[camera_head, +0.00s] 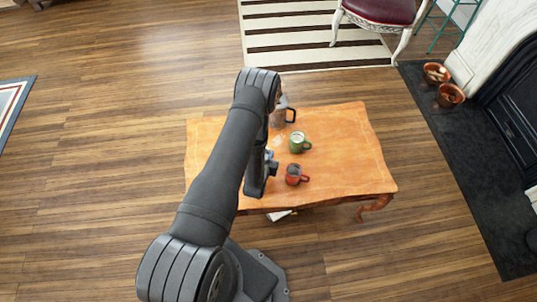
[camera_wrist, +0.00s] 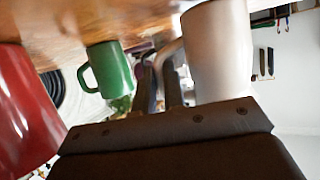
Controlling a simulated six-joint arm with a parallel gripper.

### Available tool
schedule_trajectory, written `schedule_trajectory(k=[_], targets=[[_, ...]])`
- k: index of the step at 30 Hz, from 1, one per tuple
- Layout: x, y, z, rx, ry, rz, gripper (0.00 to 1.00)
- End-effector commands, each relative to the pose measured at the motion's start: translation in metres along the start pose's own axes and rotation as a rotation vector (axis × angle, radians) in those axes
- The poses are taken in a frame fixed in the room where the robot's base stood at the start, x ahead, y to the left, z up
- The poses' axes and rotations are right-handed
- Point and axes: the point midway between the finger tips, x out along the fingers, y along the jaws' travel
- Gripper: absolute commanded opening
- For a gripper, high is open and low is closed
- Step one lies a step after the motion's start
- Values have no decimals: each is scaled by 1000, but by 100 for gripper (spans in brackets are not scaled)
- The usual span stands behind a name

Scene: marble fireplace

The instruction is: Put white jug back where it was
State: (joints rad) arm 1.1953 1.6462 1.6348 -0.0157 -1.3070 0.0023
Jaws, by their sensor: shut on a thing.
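The white jug (camera_wrist: 218,55) fills the right of the wrist view, close to the camera. Its handle reaches toward my gripper (camera_wrist: 163,78), whose dark fingers are shut on it. In the head view my arm hides most or all of the jug. There my gripper (camera_head: 270,162) is over the front left part of the wooden table (camera_head: 345,150), left of the red and green mugs. I cannot tell whether the jug touches the table.
A green mug (camera_head: 299,143) and a red mug (camera_head: 295,174) stand close to the right of my gripper. A greyish pot with a dark handle (camera_head: 282,115) stands at the back. The table's right side is clear.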

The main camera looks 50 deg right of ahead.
Motion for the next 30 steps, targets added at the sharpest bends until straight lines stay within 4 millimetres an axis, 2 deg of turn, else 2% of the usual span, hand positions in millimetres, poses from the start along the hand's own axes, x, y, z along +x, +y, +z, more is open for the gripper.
schedule_trajectory(k=[12,13,15,16,26,30], targets=[[3,0,7,0,2,0,0],[3,0,7,0,1,0,16],[3,0,6,0,1,0,29],[3,0,6,0,1,0,32],[2,0,4,0,1,0,32],[-15,0,4,0,-2,0,32]])
